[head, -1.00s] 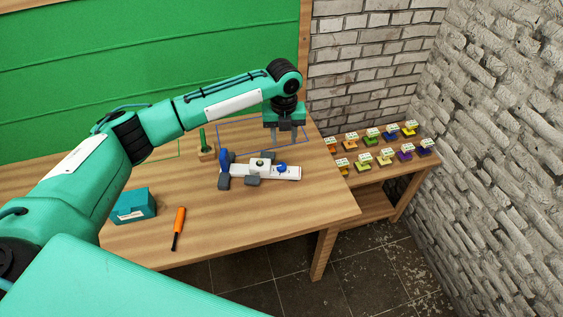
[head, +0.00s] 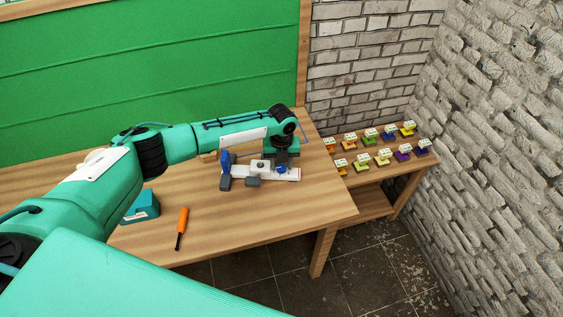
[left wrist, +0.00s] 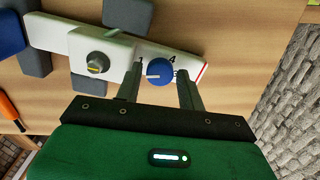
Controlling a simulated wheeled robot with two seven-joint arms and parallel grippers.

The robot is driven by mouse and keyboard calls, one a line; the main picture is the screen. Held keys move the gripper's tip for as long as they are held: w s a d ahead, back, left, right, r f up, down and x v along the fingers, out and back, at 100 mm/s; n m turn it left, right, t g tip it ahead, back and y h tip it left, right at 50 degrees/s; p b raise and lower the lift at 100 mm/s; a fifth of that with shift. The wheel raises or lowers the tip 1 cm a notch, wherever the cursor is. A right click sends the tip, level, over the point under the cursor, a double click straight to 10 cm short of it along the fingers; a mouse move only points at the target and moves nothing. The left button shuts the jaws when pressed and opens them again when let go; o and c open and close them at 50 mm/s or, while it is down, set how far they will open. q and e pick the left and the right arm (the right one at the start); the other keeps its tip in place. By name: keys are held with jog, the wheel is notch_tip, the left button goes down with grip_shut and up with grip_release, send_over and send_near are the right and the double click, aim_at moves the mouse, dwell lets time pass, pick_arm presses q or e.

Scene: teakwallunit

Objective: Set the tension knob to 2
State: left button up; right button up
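A white device (head: 292,174) lies on the table with grey and blue parts at its left end. It carries a blue round knob (head: 281,169) near its right end, which shows large in the left wrist view (left wrist: 160,73). White marks around this knob include a legible 4, and its white pointer line points left in that view. A second, dark knob with a yellow line (left wrist: 97,62) sits farther left on the device. My left gripper (left wrist: 160,80) is open, with one finger on each side of the blue knob. Whether the fingers touch it I cannot tell. My right gripper is out of view.
An orange-handled screwdriver (head: 182,222) and a teal box (head: 143,207) lie on the table at the left front. A lower side table (head: 375,178) at the right holds several coloured items in two rows. The table's front right is clear.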

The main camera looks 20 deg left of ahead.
pick_arm(q)
jog(key=shift+f, duration=0.2)
jog(key=shift+c, duration=0.2)
jog(key=c, duration=0.7)
jog(key=shift+o, duration=0.2)
jog(key=shift+n, duration=0.3)
jog(key=n+p, duration=0.1)
jog(key=n, duration=0.4)
jog(key=shift+r+p, duration=0.1)
jog(key=shift+p, duration=0.3)
jog(key=n+p, duration=0.2)
jog(key=n, duration=0.4)
jog(key=shift+n, duration=0.3)
